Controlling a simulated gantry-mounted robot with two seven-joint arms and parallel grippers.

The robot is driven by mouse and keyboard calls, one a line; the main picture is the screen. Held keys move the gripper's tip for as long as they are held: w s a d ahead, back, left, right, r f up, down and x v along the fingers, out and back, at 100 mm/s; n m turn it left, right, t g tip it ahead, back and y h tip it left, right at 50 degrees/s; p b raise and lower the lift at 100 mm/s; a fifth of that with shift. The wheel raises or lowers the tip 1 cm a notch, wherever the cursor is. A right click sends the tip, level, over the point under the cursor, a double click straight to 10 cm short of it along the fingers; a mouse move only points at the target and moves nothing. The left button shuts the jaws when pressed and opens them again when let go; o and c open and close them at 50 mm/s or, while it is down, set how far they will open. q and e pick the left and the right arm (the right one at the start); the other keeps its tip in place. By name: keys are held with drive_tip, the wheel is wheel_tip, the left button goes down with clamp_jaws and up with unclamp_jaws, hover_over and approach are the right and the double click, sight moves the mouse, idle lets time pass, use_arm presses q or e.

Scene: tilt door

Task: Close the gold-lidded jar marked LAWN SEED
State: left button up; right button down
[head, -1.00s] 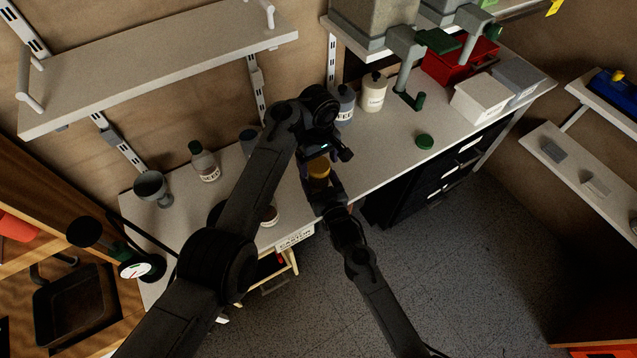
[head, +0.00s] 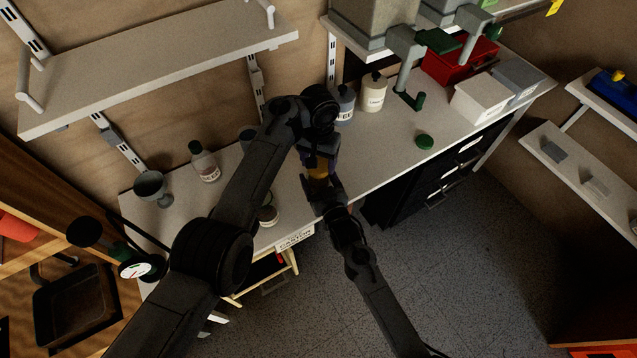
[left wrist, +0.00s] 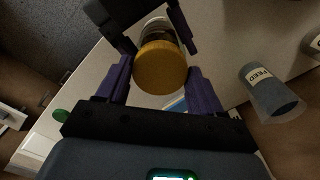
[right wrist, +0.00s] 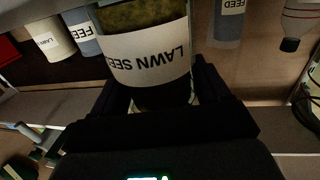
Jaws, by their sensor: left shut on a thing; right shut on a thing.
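The LAWN SEED jar (right wrist: 145,55) fills the middle of the right wrist view, its label upside down. My right gripper (right wrist: 165,95) is shut on it, fingers on both sides. The gold lid (left wrist: 160,67) faces the left wrist camera, with part of the glass behind it. My left gripper (left wrist: 160,82) is shut on the lid, purple fingers on either side. In the head view the lid (head: 318,170) shows as a small gold patch between my left gripper (head: 318,158) and my right gripper (head: 322,195). The lid's seating on the rim is hidden.
A FEED bottle (head: 344,105) and a cream canister (head: 373,93) stand behind the grippers. A green lid (head: 424,141) lies on the bench to the right. A capped bottle (head: 205,163) and a grey cup (head: 152,188) stand at left. The bench's front edge is below the grippers.

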use_arm(q)
drive_tip(key=m, duration=2.5)
drive_tip(key=shift+m, duration=0.3)
drive_tip(key=o, duration=1.2)
drive_tip(key=shift+f, duration=0.1)
drive_tip(key=shift+c, duration=0.2)
drive_tip(key=shift+r, duration=2.3)
drive_tip(key=shift+c, duration=0.3)
